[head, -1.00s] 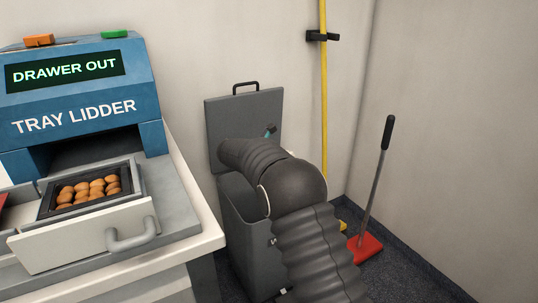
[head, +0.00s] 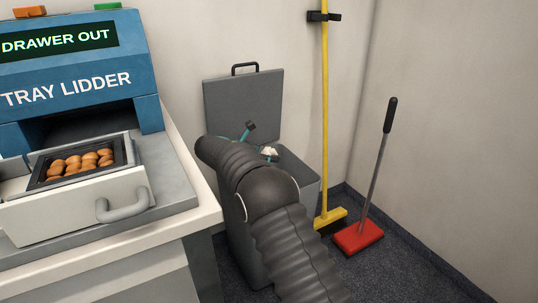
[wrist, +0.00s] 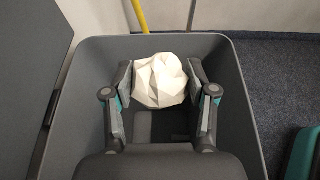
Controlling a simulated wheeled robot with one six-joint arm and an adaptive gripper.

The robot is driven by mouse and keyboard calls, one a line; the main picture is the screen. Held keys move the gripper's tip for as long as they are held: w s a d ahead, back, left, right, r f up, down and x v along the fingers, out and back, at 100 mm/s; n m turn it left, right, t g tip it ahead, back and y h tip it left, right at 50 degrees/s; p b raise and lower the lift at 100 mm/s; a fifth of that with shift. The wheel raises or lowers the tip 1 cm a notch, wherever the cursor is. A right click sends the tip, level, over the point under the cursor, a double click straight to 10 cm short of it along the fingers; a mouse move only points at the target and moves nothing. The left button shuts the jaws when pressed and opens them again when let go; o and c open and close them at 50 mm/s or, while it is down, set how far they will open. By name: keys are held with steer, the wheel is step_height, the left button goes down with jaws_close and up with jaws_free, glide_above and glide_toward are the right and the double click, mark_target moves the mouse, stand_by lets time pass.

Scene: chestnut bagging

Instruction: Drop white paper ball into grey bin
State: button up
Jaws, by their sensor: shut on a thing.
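The white paper ball (wrist: 160,80) is crumpled and sits between the fingers of my gripper (wrist: 160,86) in the wrist view. My gripper is shut on it, with both pads against its sides. The grey bin (wrist: 225,75) surrounds the ball and fingers in that view, its dark floor below them. In the head view the bin (head: 306,186) stands with its lid (head: 243,108) raised at the back. A small part of the ball (head: 268,152) shows past my arm at the bin's opening. My arm hides much of the bin's front.
A counter (head: 190,215) with the blue tray lidder (head: 80,90) and its open drawer is at the left. A yellow broom (head: 325,120) and a red-headed tool (head: 359,237) stand right of the bin. Dark floor is free at the right.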

mark_target(269, 149)
steer(key=shift+f, duration=0.4)
steer(key=o, duration=0.8)
steer(key=shift+o, duration=0.2)
steer(key=shift+r, duration=0.1)
step_height(269, 149, up, 10)
steer(key=shift+f, duration=0.1)
